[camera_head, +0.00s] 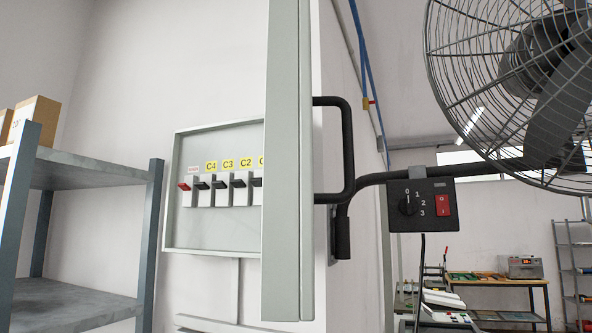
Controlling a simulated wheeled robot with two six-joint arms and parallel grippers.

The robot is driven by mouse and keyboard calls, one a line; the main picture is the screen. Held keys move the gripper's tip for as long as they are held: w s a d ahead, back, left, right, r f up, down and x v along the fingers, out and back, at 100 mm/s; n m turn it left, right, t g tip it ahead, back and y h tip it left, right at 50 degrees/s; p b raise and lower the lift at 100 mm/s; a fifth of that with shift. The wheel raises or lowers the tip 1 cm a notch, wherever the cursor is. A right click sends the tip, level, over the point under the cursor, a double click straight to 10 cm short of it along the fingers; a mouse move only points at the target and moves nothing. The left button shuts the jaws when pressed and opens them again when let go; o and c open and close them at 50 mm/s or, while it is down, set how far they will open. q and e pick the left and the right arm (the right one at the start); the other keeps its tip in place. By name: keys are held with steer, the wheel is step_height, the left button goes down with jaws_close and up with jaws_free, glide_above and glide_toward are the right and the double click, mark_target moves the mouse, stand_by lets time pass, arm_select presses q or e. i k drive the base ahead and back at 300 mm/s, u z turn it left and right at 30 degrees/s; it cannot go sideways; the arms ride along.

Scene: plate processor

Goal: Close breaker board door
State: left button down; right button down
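The breaker board (190,242) is a pale grey box on the white wall, left of centre. It holds a row of switches, one red (184,187) and several black, with yellow labels such as C4, C3 and C2 above them. Its door (286,220) stands open, swung out towards me and seen nearly edge-on as a tall grey panel. The door hides the right part of the board. Neither of my grippers is in view.
A metal shelf (90,172) with cardboard boxes stands at left. A caged fan (520,80) with a black control box (423,204) and bent black tube (348,150) is right of the door. A workbench (500,281) stands farther back.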

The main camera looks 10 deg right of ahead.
mark_target(289, 200)
steer(key=u, duration=0.9)
steer(key=k, duration=0.6)
steer(key=z, duration=1)
steer(key=i, duration=0.5)
steer(key=u, duration=0.25)
steer(key=k, duration=0.75)
steer(key=z, duration=0.6)
steer(key=i, duration=0.5)
